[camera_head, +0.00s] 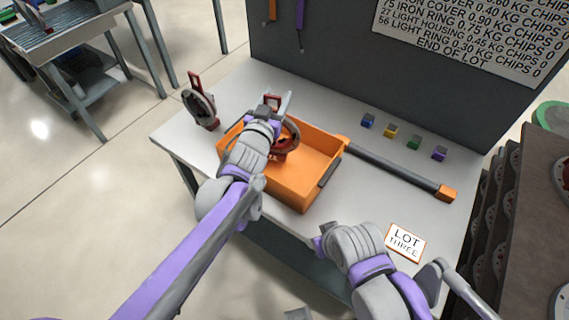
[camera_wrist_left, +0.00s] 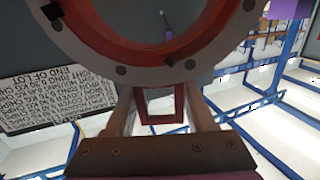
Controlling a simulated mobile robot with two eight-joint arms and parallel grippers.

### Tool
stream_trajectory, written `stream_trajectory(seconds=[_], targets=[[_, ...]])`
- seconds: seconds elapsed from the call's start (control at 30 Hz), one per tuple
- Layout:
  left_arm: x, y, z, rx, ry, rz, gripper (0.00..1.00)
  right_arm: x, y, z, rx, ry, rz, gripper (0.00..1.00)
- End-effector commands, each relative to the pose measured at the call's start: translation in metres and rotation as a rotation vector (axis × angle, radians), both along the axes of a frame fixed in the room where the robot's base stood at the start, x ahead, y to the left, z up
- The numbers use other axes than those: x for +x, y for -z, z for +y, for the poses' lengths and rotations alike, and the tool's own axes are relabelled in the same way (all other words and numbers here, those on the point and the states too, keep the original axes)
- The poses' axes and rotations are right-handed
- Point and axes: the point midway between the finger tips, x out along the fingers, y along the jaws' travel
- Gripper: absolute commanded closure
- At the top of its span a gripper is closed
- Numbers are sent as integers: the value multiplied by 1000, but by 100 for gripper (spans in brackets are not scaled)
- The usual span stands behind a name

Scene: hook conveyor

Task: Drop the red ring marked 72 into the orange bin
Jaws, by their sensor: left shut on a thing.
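My left gripper (camera_head: 272,112) is above the orange bin (camera_head: 296,192) and is shut on a red and grey ring (camera_head: 291,144). In the left wrist view the ring (camera_wrist_left: 150,65) fills the top. It has a red inner band and a grey flange with dark dots. Its red loop handle (camera_wrist_left: 160,106) is between the two fingers (camera_wrist_left: 160,108). No number is readable on it. The arm hides part of the bin's inside. Of my right arm only links show, at the lower right of the head view; its gripper cannot be made out.
A second dark ring with a red handle (camera_head: 200,106) stands on the table left of the bin. A grey bar with orange ends (camera_head: 398,169) lies right of the bin. Several small coloured blocks (camera_head: 390,131) are behind it. A LOT THREE card (camera_head: 405,241) lies near the front.

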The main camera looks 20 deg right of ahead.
Motion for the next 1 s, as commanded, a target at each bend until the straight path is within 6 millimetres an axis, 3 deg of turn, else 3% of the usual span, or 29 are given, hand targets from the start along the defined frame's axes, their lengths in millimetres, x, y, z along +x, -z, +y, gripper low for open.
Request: stream_trajectory(seconds=[0.37, 0.4, 0.57, 1.0], targets=[[0, 8, 0, -1, 1, -2, 100, -1, 5, 0, 0, 0, 1, 50], [0, 8, 0, -1, 1, -2, 42, -1, 5, 0, 0, 0, 1, 50], [0, 8, 0, -1, 1, -1, 13, 0, 5, 0, 0, 0, 1, 50], [-8, 8, 6, 1, -1, 1, 10, -1, 6, 0, 0, 0, 2, 50]])
